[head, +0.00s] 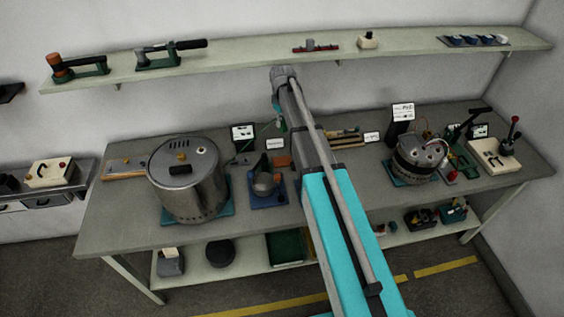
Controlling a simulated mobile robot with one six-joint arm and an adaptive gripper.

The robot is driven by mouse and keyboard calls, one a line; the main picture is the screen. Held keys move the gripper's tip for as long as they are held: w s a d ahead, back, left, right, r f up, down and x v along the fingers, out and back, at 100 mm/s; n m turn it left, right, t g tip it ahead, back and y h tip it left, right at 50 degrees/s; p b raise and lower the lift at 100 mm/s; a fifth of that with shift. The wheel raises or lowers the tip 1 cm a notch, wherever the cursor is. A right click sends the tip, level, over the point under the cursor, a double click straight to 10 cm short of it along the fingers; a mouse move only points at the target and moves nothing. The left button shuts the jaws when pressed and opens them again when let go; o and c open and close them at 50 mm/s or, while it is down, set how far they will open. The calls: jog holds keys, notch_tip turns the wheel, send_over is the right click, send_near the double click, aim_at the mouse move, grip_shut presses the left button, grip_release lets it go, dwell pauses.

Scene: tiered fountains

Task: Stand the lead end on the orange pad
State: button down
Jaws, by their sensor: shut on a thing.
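The orange pad (283,161) lies flat on the bench, just left of my arm and behind a small metal pot. My gripper (281,124) hangs below the arm's far end, above the back of the bench and apart from the pad. It is small and partly covered by my arm. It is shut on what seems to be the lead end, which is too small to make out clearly. A thin dark lead (243,148) seems to run near the small sign to the left.
A large steel pot (188,178) stands at left; the small pot (264,181) on a blue base is in front of the pad. A round metal device (420,158) and a lever tool (508,140) stand at right. A shelf (240,60) runs above.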

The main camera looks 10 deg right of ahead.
jog(key=s+a+f+b, duration=0.2)
jog(key=s, duration=0.4)
jog(key=s+a+f+b, duration=0.2)
jog(key=s, duration=0.5)
jog(key=shift+a+f+m+b, duration=0.15)
jog(key=shift+f+m+b, duration=0.15)
jog(key=shift+f, duration=0.05)
jog(key=shift+s, duration=0.15)
